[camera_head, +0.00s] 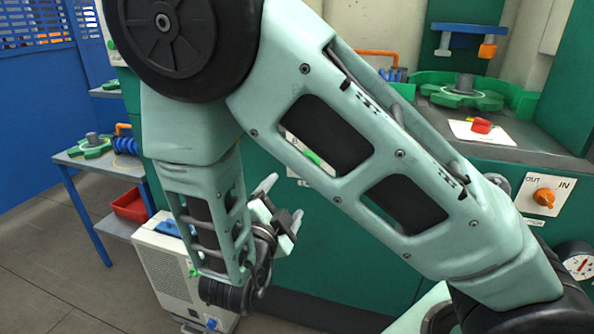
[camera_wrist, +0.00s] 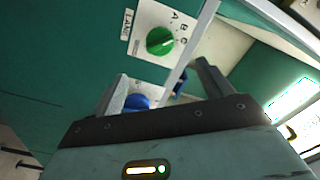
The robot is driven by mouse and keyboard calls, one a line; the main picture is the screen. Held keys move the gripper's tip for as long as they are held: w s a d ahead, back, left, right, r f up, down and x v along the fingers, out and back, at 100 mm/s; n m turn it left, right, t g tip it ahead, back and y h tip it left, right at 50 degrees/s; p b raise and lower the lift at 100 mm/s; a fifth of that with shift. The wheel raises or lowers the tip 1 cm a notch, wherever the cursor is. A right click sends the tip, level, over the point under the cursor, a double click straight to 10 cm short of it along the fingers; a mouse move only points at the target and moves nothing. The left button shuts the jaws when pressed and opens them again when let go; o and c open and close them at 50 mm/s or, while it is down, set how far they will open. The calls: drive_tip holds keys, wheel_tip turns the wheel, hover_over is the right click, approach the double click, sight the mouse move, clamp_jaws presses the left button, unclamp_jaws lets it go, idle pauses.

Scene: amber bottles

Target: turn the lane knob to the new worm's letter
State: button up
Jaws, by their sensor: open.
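In the wrist view the lane knob (camera_wrist: 160,41) is a round green dial on a white plate beside a LANE label (camera_wrist: 127,24). Letters A, B and C curve along its right side. A pale mark on the knob seems to point toward C, though this is small. In the head view a green bit (camera_head: 312,157) shows through an opening in my arm; I cannot tell if it is this knob. My gripper (camera_head: 284,200) is open and empty, its fingers (camera_wrist: 162,72) apart and below the knob in the wrist view. No letter is readable on any worm.
A blue knob (camera_wrist: 137,101) sits below the lane plate, between my fingers in view. An orange OUT/IN knob (camera_head: 544,197) and a gauge (camera_head: 578,262) are at right. A blue cart (camera_head: 75,160) holds a green wheel and a blue coil-like part (camera_head: 126,146). A white cabinet (camera_head: 165,265) stands nearby.

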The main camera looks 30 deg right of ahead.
drive_tip(key=p+x, duration=0.1)
drive_tip(key=x, duration=1.5)
drive_tip(key=shift+w+d, duration=0.1)
drive_tip(key=shift+d, duration=0.05)
drive_tip(key=c, duration=1)
drive_tip(key=shift+n+p, duration=1.1)
drive_tip(key=shift+n, duration=1.9)
